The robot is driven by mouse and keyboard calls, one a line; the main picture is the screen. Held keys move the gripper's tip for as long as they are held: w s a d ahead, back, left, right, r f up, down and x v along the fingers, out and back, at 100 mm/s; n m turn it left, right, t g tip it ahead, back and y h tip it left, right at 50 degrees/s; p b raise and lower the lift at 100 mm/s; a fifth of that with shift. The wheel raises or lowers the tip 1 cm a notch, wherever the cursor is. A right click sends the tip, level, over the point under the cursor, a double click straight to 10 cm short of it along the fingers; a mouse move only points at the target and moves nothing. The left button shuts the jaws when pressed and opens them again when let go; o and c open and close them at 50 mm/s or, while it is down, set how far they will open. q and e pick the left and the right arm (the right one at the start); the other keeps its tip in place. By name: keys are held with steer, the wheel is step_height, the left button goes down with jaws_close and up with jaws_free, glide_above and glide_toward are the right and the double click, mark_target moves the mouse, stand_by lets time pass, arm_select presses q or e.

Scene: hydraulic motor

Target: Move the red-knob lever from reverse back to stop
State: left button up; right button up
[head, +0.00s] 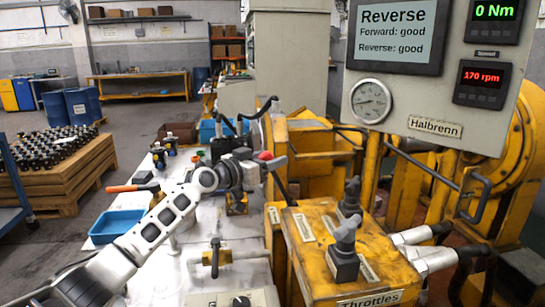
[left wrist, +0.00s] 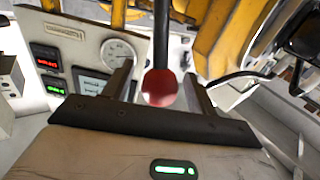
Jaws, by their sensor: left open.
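The red knob (head: 265,156) tops a dark lever rod (head: 281,186) that slants down to the yellow housing in the head view. My left gripper (head: 274,165) is at the knob and hides part of it. In the left wrist view the knob (left wrist: 160,88) sits between the two spread fingers of my left gripper (left wrist: 160,92), with the rod (left wrist: 161,40) running up from it. The fingers are open, with a gap visible on at least one side of the knob. The screen (head: 394,33) reads Reverse, with Forward good and Reverse good. My right gripper is not in view.
A yellow Throttles box (head: 330,262) with two grey-topped levers stands right of my left arm. The gauge panel (head: 437,127) hangs above it, reading 0 Nm and 170 rpm. A blue tray (head: 116,226) and an orange-handled tool (head: 130,188) lie on the white table.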

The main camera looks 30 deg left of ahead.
arm_select(q)
steer(key=shift+x, duration=0.9)
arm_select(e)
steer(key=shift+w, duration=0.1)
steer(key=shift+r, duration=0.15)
